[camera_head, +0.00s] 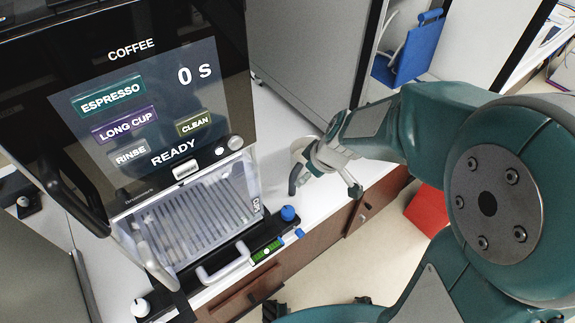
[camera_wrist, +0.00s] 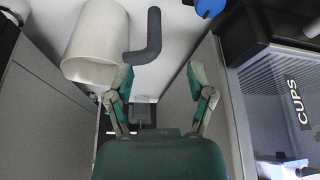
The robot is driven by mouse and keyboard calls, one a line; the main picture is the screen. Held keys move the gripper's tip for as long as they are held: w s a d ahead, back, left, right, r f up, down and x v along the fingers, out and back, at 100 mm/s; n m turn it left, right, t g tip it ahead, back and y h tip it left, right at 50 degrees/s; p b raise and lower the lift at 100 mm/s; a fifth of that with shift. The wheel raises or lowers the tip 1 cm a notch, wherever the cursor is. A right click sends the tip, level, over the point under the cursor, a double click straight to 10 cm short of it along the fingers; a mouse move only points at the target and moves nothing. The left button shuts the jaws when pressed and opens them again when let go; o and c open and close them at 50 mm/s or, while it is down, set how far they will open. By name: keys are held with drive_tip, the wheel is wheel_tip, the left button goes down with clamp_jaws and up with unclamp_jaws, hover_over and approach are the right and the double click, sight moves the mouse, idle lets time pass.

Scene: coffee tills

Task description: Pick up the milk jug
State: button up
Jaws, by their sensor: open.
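In the wrist view the milk jug is a pale, off-white cylinder (camera_wrist: 92,45) at upper left, its wide end facing down the picture. A dark grey bent handle (camera_wrist: 148,38) sticks out on its right. My gripper (camera_wrist: 159,74) is open with nothing between its fingers. The handle shows between and beyond the fingertips; the jug body lies left of them. I cannot tell whether the left finger touches the jug. In the head view my gripper (camera_head: 324,186) is over the white counter, right of the coffee machine. The jug is mostly hidden behind it there.
The coffee machine (camera_head: 130,75) stands at left, its screen reading READY. A drip tray platform with a blue knob (camera_head: 288,213) lies in front of it. Grey cabinet panels (camera_head: 305,50) rise behind. A blue object (camera_head: 412,50) hangs at the back. The counter's front edge is close.

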sight(295, 182)
drive_tip(key=x, duration=0.6)
drive_tip(key=shift+w+a+f, duration=0.2)
drive_tip(key=shift+a, duration=0.2)
drive_tip(key=f, duration=0.1)
drive_tip(key=w+f, duration=0.1)
drive_tip(key=shift+w+f, duration=0.3)
drive_tip(key=shift+w, duration=0.05)
drive_tip(key=shift+w+d+f, duration=0.15)
drive_tip(key=shift+d+f, duration=0.05)
drive_tip(key=shift+f, duration=0.35)
drive_tip(key=shift+a, duration=0.45)
drive_tip(key=shift+c, duration=0.9)
drive_tip(key=shift+a, duration=0.15)
clamp_jaws()
drive_tip(key=shift+d, duration=0.35)
